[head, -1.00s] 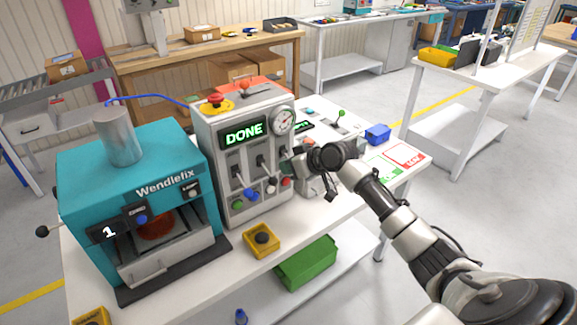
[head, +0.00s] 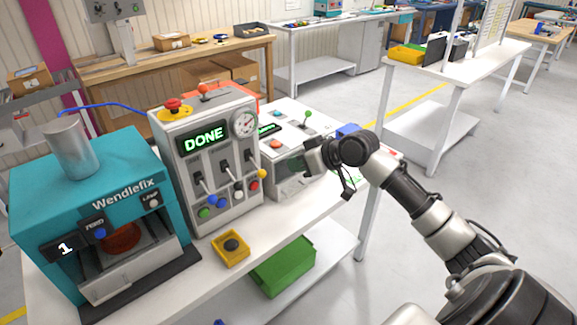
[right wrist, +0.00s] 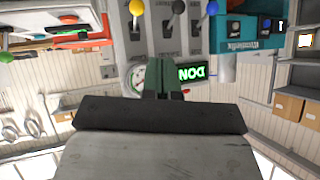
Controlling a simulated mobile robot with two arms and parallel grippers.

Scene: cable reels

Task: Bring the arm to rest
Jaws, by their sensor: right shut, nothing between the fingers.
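My right gripper (head: 307,160) is shut and empty in the head view, just right of the grey control panel (head: 196,165) and apart from its front levers. The panel's green display (head: 203,139) reads DONE. In the right wrist view the closed fingers (right wrist: 158,80) point at the panel, whose display (right wrist: 191,74) appears upside down behind them. My right arm reaches in from the lower right, bent over the bench. My left gripper is not in view.
A teal Wendlefix machine (head: 95,200) stands left of the panel on the white bench (head: 278,220). A green bin (head: 283,265) is on the shelf below. The floor to the right is open.

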